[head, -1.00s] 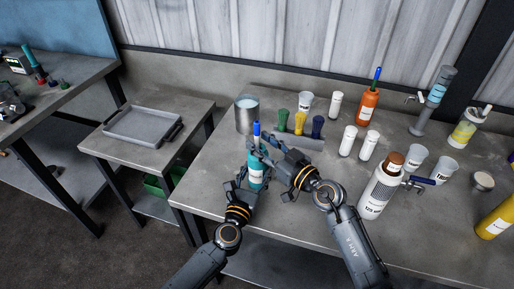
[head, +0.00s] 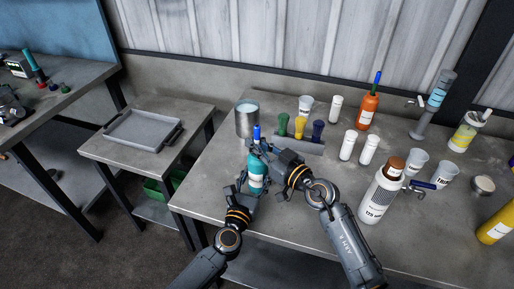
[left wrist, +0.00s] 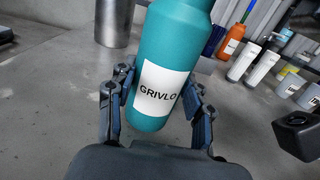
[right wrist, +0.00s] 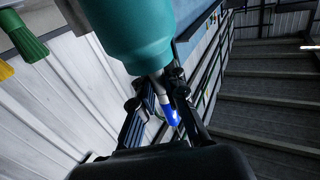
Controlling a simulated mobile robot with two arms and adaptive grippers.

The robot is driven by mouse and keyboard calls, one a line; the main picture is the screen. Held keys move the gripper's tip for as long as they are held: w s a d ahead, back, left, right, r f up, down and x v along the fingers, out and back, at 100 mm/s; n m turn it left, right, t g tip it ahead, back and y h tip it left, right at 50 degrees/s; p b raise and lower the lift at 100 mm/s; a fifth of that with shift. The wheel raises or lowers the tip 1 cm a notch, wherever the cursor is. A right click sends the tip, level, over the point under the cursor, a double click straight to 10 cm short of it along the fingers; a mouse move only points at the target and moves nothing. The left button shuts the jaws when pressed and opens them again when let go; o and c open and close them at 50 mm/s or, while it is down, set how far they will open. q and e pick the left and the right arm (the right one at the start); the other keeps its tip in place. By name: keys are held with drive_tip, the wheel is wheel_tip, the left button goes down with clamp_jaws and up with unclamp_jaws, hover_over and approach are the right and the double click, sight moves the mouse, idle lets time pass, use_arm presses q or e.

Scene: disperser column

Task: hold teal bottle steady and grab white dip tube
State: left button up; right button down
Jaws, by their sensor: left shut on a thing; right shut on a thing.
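The teal bottle (head: 256,180) stands upright near the front left of the table. A label reading GRIVLO faces the left wrist camera on the bottle (left wrist: 166,50). My left gripper (head: 252,187) is shut around the bottle's body, one finger on each side in the left wrist view. The white dip tube (right wrist: 158,88), with a blue tip (right wrist: 171,114), sticks out of the bottle's neck. My right gripper (head: 258,147) is at the bottle's top, shut on the tube just below the blue tip. The tube's lower part is hidden inside the bottle.
A metal can (head: 246,118) stands behind the bottle. A grey rack (head: 296,144) with green, yellow and blue pieces is close behind my right gripper. A large white bottle (head: 378,196) stands to the right. A grey tray (head: 143,130) is on the left side table.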

sight(257, 126)
wheel_tip(257, 126, up, 10)
drive_tip(key=shift+r, duration=0.1)
idle(0.4)
use_arm(q)
drive_tip(key=o, duration=1.3)
drive_tip(key=shift+s, duration=0.15)
